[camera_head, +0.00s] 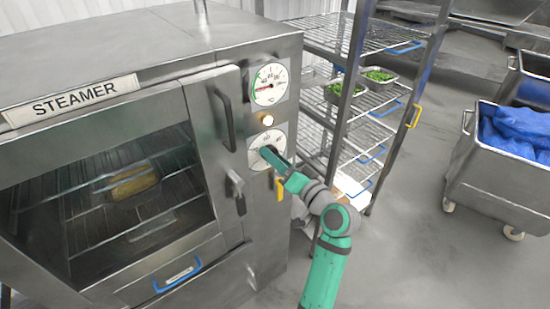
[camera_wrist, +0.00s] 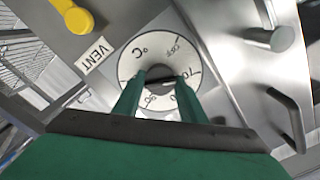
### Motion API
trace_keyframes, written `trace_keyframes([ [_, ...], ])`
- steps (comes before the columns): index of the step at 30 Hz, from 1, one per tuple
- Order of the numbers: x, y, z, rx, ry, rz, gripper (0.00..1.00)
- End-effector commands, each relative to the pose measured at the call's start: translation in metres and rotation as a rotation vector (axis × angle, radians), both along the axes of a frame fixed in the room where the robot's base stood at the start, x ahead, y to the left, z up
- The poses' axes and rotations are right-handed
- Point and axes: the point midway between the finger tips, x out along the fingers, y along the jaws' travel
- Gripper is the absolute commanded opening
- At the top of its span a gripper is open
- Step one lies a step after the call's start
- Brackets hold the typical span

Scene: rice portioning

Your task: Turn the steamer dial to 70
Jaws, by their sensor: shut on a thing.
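The steamer (camera_head: 150,120) stands at the left with its glass door closed. Its dial (camera_head: 262,146) is the lower round white plate on the right front panel. It also shows in the wrist view (camera_wrist: 133,58), with "°C" and numbers around the rim, one reading 70 at the right. My gripper (camera_head: 270,155) reaches the dial from the lower right. In the wrist view its two green fingers (camera_wrist: 160,82) are shut on the dark knob at the dial's centre. The fingers hide part of the knob and the lower numbers, so I cannot tell the exact setting.
A temperature gauge (camera_head: 269,84) sits above the dial, with a round button (camera_head: 267,120) between. A yellow vent handle (camera_head: 279,188) is below right. The door handle (camera_head: 224,120) is left. A wire rack (camera_head: 345,110) and a metal cart (camera_head: 500,180) stand right.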

Motion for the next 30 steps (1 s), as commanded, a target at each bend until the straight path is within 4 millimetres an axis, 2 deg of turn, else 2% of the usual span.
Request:
trace_keyframes([
  [20,0.0000,-0.0017,-0.0004,0.048,0.036,-0.003,0.15],
  [21,0.0000,-0.0017,-0.0004,0.048,0.036,-0.004,0.45],
  [22,0.0000,-0.0016,-0.0004,0.048,0.036,-0.002,0.52],
  [23,0.0001,-0.0014,-0.0004,0.048,0.036,-0.002,0.55],
  [30,0.0000,-0.0007,-0.0002,0.049,0.035,-0.001,0.55],
])
